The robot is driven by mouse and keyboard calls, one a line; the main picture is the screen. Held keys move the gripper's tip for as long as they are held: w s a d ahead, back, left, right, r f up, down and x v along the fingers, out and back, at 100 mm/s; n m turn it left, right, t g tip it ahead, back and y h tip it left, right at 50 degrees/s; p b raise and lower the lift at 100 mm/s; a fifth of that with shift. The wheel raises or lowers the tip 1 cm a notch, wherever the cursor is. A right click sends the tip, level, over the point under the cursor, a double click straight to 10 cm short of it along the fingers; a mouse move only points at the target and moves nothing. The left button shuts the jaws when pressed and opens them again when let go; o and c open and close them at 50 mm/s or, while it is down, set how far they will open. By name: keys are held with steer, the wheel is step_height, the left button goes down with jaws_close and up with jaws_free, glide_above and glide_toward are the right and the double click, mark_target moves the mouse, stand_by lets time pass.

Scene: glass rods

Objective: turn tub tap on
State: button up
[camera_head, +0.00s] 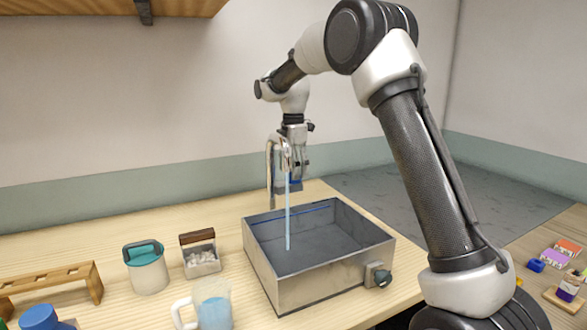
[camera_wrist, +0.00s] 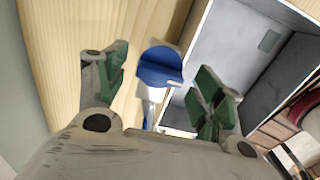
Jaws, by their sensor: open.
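The grey metal tub (camera_head: 262,272) stands on the wooden table. A curved silver tap (camera_head: 271,165) rises at its back edge. A thin pale blue stream (camera_head: 288,215) runs from the spout down into the tub. The tap's blue handle (camera_wrist: 160,66) shows in the wrist view, on a pale stem. My gripper (camera_head: 298,172) is at the back of the tub, just behind the tap. In the wrist view my gripper (camera_wrist: 165,82) is open, with one green-padded finger on each side of the blue handle. I see gaps between fingers and handle.
A blue-filled jug (camera_head: 213,308), a teal-lidded jar (camera_head: 147,268) and a box of white pieces (camera_head: 200,255) stand left of the tub. A wooden rack (camera_head: 50,282) is further left. A dark green knob (camera_head: 381,277) sits on the tub's front right. Table behind the jar is clear.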

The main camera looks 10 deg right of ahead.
step_height(320, 180, up, 12)
stand_by(0.4)
step_height(320, 180, down, 3)
steer(key=m, duration=0.5)
steer(key=shift+w+f, duration=0.15)
steer(key=shift+f, duration=0.05)
steer(key=s+d+f+m+t, duration=0.1)
steer(key=s+d+m, duration=0.4)
steer(key=s, duration=0.8)
steer(key=s+d+f+m+t, duration=0.1)
steer(key=s+d+m, duration=0.4)
steer(key=s, duration=0.9)
steer(key=s+d+f+m+t, duration=0.1)
steer(key=s+d+m, duration=0.4)
steer(key=s, duration=0.9)
steer(key=shift+f+t, duration=0.15)
steer(key=shift+t, duration=0.55)
